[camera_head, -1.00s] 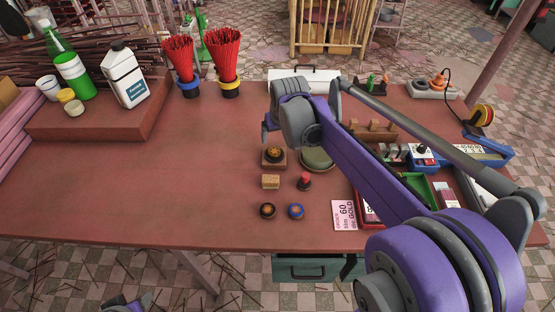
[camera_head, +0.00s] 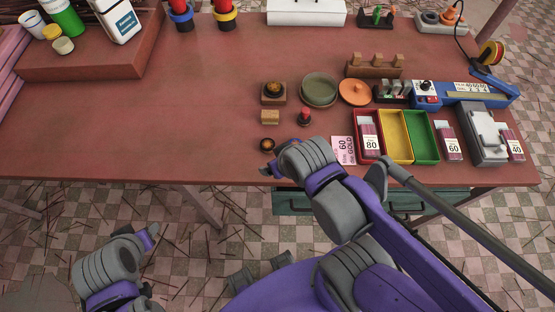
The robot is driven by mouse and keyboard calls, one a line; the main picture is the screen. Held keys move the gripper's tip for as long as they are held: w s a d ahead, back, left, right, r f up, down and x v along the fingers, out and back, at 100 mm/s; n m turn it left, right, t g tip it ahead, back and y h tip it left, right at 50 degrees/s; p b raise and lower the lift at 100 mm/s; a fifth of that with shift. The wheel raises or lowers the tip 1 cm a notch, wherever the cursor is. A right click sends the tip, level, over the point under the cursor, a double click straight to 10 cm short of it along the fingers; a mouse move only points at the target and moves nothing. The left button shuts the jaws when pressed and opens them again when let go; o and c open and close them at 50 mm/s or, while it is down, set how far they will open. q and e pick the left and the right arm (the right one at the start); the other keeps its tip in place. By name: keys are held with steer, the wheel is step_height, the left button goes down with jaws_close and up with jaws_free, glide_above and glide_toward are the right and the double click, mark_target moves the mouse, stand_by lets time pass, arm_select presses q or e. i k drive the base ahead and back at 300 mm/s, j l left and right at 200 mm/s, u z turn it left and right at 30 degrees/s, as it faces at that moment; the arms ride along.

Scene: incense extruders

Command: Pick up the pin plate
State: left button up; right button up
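I cannot tell for sure which item is the pin plate. A small dark round piece with an orange-brown centre (camera_head: 268,144) lies near the table's front edge, just beyond my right gripper (camera_head: 268,170). The blue round piece that lay beside it is hidden behind my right wrist. Behind them are a small tan block (camera_head: 270,117) and a red-topped knob (camera_head: 304,117). My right gripper is over the front edge, its fingers mostly hidden by the wrist. My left gripper (camera_head: 150,234) is low at the lower left, off the table; its opening is unclear.
A wooden block with a dark round top (camera_head: 273,94), a green round dish (camera_head: 319,90) and an orange lid (camera_head: 355,92) stand farther back. Red, yellow (camera_head: 396,136) and green trays stand right. The table's left middle is clear (camera_head: 130,130).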

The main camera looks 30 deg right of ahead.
mark_target(304, 118)
steer(key=z, duration=1.4)
